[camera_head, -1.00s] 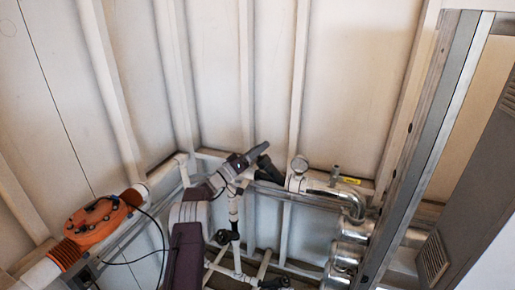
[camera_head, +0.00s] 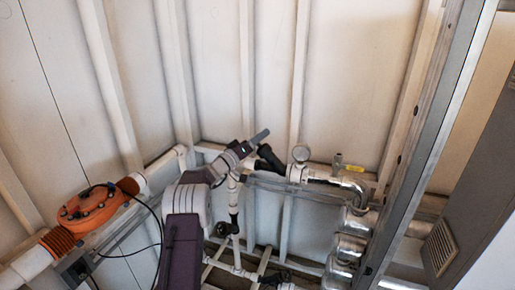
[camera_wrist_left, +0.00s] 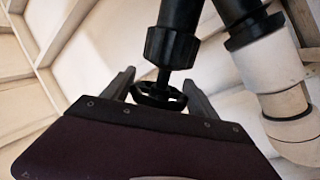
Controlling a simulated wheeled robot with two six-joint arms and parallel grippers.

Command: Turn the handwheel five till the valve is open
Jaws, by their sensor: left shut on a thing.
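In the left wrist view a small black handwheel (camera_wrist_left: 158,95) sits on a short stem below a black valve body (camera_wrist_left: 172,45). My left gripper (camera_wrist_left: 160,88) is shut on the handwheel, with one grey finger on each side of it. In the head view my left gripper (camera_head: 257,142) reaches up and right to the black fitting on the pipes near the back wall. The handwheel cannot be made out there. Any number on the wheel is not readable. My right gripper is not in view.
A white pipe elbow (camera_wrist_left: 285,90) runs close to the gripper's right in the wrist view. An orange round housing (camera_head: 92,205) is at left, and a metal post (camera_head: 425,150) at right.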

